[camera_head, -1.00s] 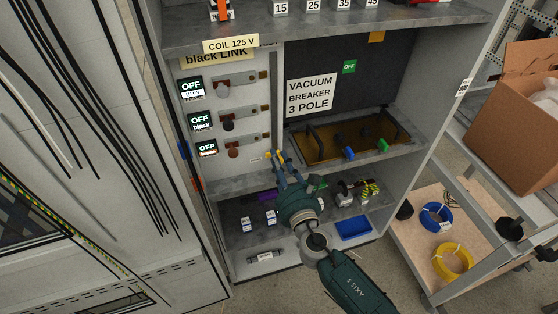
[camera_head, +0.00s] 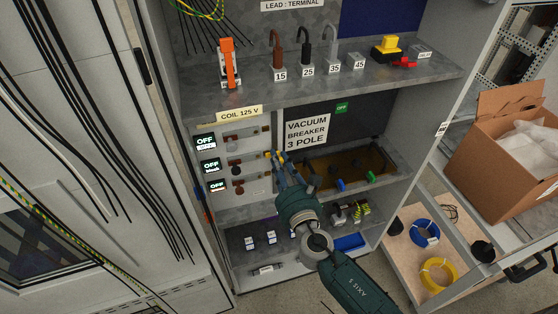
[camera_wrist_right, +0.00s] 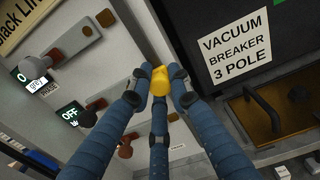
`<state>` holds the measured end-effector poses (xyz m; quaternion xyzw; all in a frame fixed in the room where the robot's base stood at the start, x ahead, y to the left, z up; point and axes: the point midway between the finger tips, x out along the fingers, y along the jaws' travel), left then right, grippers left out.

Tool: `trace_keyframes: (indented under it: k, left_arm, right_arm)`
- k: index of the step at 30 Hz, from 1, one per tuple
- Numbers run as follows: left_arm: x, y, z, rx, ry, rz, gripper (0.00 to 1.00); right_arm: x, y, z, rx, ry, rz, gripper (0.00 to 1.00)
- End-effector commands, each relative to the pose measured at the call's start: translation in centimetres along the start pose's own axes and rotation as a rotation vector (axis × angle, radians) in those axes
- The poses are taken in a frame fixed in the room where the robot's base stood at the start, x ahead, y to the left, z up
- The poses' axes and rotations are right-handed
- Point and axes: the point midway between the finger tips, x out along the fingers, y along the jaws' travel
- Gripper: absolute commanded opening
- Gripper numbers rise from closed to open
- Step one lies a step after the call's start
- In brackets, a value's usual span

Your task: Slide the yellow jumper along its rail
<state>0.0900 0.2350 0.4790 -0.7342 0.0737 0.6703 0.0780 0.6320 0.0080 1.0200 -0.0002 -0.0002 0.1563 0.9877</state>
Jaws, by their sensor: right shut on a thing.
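The yellow jumper (camera_wrist_right: 160,79) is a small, rounded yellow piece at the right edge of the grey switch panel (camera_head: 257,183). In the right wrist view it sits between the fingertips of my right gripper (camera_wrist_right: 160,88), which is shut on it with blue fingers around it. In the head view my right gripper (camera_head: 276,159) reaches up from below to the panel's right edge, and only a little yellow shows there. The rail under the jumper is hidden by the fingers and cannot be made out. My left gripper is not in view.
Switch levers with OFF labels (camera_head: 210,165) stand close left of the fingers. The vacuum breaker sign (camera_head: 306,131) and an open brown compartment (camera_head: 335,170) lie to the right. The shelf above (camera_head: 310,95) holds hooks and an orange device (camera_head: 228,64).

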Motion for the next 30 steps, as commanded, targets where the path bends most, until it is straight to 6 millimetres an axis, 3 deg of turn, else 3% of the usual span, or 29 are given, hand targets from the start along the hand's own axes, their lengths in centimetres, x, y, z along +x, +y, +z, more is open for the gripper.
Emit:
trace_keyframes:
  k: [3,4,7,19,30]
  left_arm:
    - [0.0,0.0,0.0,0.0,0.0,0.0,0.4]
    - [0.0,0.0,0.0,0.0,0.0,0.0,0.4]
    - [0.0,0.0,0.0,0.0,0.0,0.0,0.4]
    - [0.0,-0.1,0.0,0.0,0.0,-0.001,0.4]
    - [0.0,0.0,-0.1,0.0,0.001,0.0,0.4]
  right_arm:
    - [0.0,0.0,0.0,0.0,0.0,0.001,0.0]
    - [0.0,0.0,0.0,0.0,0.0,0.001,0.2]
    - [0.0,0.0,0.0,0.0,0.0,0.001,0.37]
    - [-0.9,0.0,-0.1,0.0,0.001,0.001,0.37]
    - [-8.4,0.0,-0.2,0.0,0.003,0.001,0.37]
